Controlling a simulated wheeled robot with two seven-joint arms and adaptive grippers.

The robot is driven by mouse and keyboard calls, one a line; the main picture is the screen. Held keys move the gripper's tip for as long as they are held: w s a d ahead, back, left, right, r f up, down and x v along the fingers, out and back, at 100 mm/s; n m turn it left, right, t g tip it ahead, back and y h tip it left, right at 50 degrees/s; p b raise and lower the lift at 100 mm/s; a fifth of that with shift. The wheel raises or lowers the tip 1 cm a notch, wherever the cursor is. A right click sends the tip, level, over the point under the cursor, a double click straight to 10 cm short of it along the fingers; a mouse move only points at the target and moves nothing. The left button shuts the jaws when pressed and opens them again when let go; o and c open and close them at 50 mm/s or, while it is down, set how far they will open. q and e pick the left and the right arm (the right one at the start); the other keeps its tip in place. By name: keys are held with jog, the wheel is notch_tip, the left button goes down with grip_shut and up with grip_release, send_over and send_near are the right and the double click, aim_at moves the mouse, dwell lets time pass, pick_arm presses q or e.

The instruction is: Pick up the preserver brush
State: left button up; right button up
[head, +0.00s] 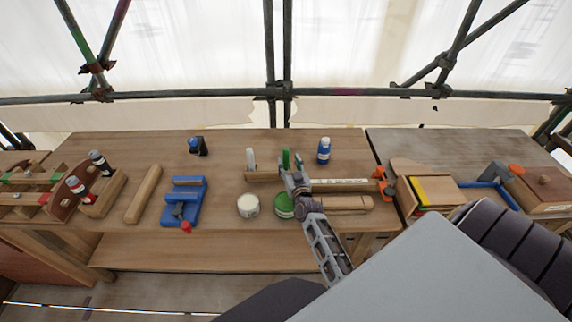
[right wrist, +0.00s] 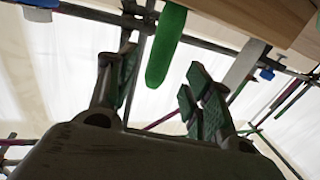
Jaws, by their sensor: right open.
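A brush with a green handle (head: 286,158), which I take to be the preserver brush, stands upright in a small wooden rack (head: 262,176) on the bench. My right gripper (head: 292,178) is open in front of it and hides its lower part. In the right wrist view, the green handle (right wrist: 167,45) shows beyond and between the two spread fingers (right wrist: 163,78), and I see no contact. A second brush with a pale handle (head: 251,158) stands in the same rack to the left. My left gripper is not in view.
A white tub (head: 248,206) and a green tub (head: 284,207) stand close in front of the rack. A blue-and-white bottle (head: 324,150) is behind to the right. A blue clamp-like tool (head: 184,202) lies left. Scaffold poles (head: 200,97) cross behind the bench.

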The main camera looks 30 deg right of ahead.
aim_at(287, 157)
jog(key=shift+w, duration=0.1)
jog(key=shift+b+x, duration=1)
jog(key=shift+x, duration=0.25)
jog(key=shift+b+x, duration=0.6)
jog(key=shift+x, duration=0.65)
jog(key=shift+d+f, duration=0.1)
jog(key=shift+d, duration=0.05)
grip_shut()
jog(key=shift+r, duration=0.25)
